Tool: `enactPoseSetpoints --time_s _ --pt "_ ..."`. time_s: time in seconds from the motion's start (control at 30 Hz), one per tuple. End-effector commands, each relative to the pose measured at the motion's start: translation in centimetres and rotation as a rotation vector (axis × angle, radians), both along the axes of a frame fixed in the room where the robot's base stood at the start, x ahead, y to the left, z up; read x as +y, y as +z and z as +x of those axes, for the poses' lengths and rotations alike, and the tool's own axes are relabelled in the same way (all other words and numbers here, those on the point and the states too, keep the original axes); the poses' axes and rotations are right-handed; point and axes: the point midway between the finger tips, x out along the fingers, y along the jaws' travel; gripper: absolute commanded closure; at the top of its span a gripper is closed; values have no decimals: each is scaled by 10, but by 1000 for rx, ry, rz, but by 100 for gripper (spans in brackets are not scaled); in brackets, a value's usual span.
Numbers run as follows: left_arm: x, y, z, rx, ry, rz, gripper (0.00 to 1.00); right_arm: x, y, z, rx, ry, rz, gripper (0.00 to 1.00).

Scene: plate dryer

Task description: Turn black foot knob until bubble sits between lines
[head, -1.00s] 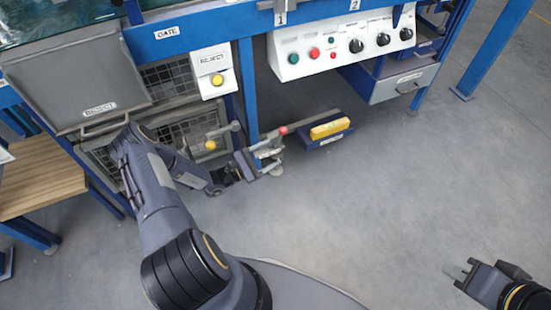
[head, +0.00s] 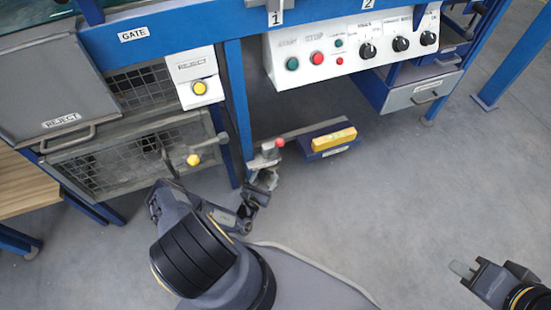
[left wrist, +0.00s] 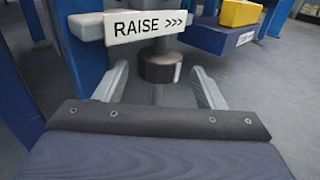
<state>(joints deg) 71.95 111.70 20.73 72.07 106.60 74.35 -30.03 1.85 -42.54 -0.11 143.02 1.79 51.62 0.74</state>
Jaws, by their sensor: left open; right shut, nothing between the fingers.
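The black foot knob (left wrist: 160,68) is a dark cylinder with a pale mark on its side, on a vertical stem below a white "RAISE >>>" plate (left wrist: 148,24). My left gripper (left wrist: 157,88) is open, with one finger on each side of the knob and stem; gaps show, and it does not grip the knob. In the head view my left gripper (head: 262,181) is at the foot below a red-topped part (head: 279,143); the arm and gripper partly hide the foot. My right gripper (head: 461,270) is shut and empty above the floor at lower right. No bubble or lines can be made out.
A yellow block (head: 334,138) sits on a blue piece (head: 325,152) right of the foot. A blue frame leg (head: 239,110) and a yellow-knobbed lever (head: 194,159) are to its left. The control panel (head: 350,49) is above. Floor in front is open.

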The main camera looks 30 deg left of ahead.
Motion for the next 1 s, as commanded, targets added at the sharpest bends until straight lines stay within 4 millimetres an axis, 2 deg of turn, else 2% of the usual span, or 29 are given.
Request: enactPoseSetpoints --time_s 0.2,0.4,0.77,1.0 --pt "2 -2 37 -4 -4 2 37 0 -16 0 0 0 0 100" --pt "5 -1 62 -4 -4 2 37 0 -24 0 0 0 0 100" --pt "5 1 69 -2 -3 1 37 0 -25 0 0 0 0 100" --pt "5 1 69 -2 -3 1 66 0 -25 0 0 0 0 100"
